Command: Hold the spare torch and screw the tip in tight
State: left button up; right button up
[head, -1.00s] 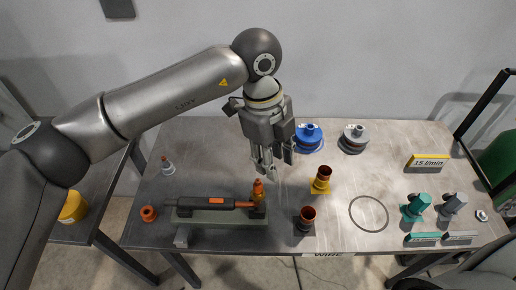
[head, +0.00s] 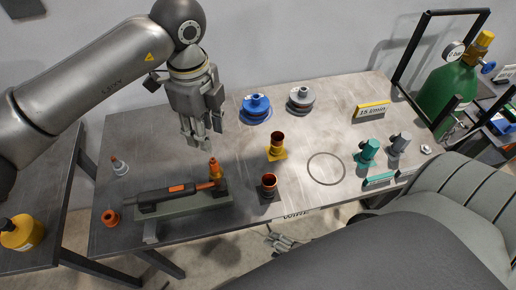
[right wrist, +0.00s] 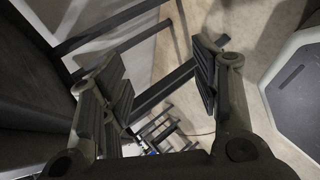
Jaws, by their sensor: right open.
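The torch (head: 155,197), dark with an orange band, lies in a grey-green cradle (head: 196,209) at the table's left front. An upright orange cone-shaped tip (head: 214,169) stands by the torch's right end; I cannot tell whether they touch. My left gripper (head: 203,143) points down just above and behind this tip, apart from it. Nothing shows clearly in its fingers, and their opening is unclear. My right gripper (right wrist: 165,95) is open and empty in the right wrist view, over the floor and frame bars. It does not show clearly in the head view.
A grey cone with an orange top (head: 120,167) and an orange ring (head: 110,217) lie left of the cradle. Copper-coloured cups on yellow (head: 278,152) and dark (head: 268,194) bases stand to the right. Blue (head: 256,108) and grey (head: 300,100) spools stand behind. A green cylinder (head: 446,90) is far right.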

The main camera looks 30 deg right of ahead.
jog(key=s+a+r+n+y, duration=0.1)
jog(key=a+r+n+y, duration=0.25)
jog(key=r+n, duration=0.35)
jog(key=s+a+r+n+y, duration=0.1)
jog(key=a+r+n+y, duration=0.25)
jog(key=r+n, duration=0.4)
jog(key=s+a+r+n+y, duration=0.1)
jog(key=a+r+n+y, duration=0.2)
jog(key=r+n+y, duration=0.35)
jog(key=n+t+h, duration=0.1)
jog(key=n+h, duration=0.3)
send_near(216, 174)
jog(key=x, duration=0.3)
jog(key=f+x, duration=0.1)
jog(key=x, duration=0.3)
jog(key=w+f+x, duration=0.1)
jog(key=x, duration=0.2)
jog(key=shift+w+d, duration=0.15)
jog(key=shift+w, duration=0.05)
grip_shut()
jog(key=c, duration=0.8)
grip_release()
jog(key=shift+c, duration=0.2)
